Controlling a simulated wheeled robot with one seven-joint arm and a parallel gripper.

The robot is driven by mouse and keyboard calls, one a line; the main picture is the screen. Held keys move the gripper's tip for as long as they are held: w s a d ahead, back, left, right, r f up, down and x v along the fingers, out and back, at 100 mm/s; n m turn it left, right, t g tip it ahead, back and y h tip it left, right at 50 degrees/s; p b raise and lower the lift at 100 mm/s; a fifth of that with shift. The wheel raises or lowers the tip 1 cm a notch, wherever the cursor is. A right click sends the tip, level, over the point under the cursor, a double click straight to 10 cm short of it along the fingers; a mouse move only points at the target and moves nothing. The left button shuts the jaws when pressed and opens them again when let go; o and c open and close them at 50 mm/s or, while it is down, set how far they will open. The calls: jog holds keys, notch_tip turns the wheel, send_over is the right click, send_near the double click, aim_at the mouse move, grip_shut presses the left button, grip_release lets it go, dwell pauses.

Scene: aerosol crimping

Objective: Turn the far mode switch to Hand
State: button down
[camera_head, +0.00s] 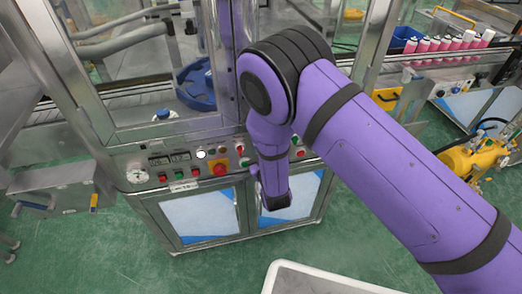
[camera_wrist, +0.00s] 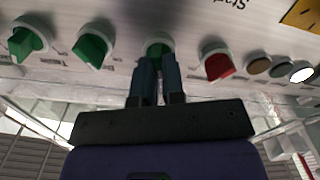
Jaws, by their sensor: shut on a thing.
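A control panel (camera_wrist: 120,18) fills the upper part of the wrist view, with its lettering upside down. A green rotary switch (camera_wrist: 158,43) in a pale ring sits at the middle. My gripper (camera_wrist: 158,70) is shut on its handle, one dark finger on each side. The fingers hide part of the handle, so its exact angle is hard to read. I cannot tell from the lettering which mode this switch selects. In the head view my purple arm reaches down to the machine's front panel (camera_head: 185,160) and hides the gripped switch.
Two more green switches (camera_wrist: 93,48) (camera_wrist: 25,42) are on the left in the wrist view. A red switch (camera_wrist: 217,64) and several round buttons (camera_wrist: 284,67) are on the right. In the head view a red emergency button (camera_head: 220,169) sits left of my arm.

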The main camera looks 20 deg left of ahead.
jog(key=shift+s+f+n, duration=0.1)
jog(key=shift+n, duration=1)
jog(key=c, duration=1.2)
grip_release()
jog(key=v, duration=1)
jog(key=shift+s+d, duration=0.25)
jog(key=shift+s, duration=0.05)
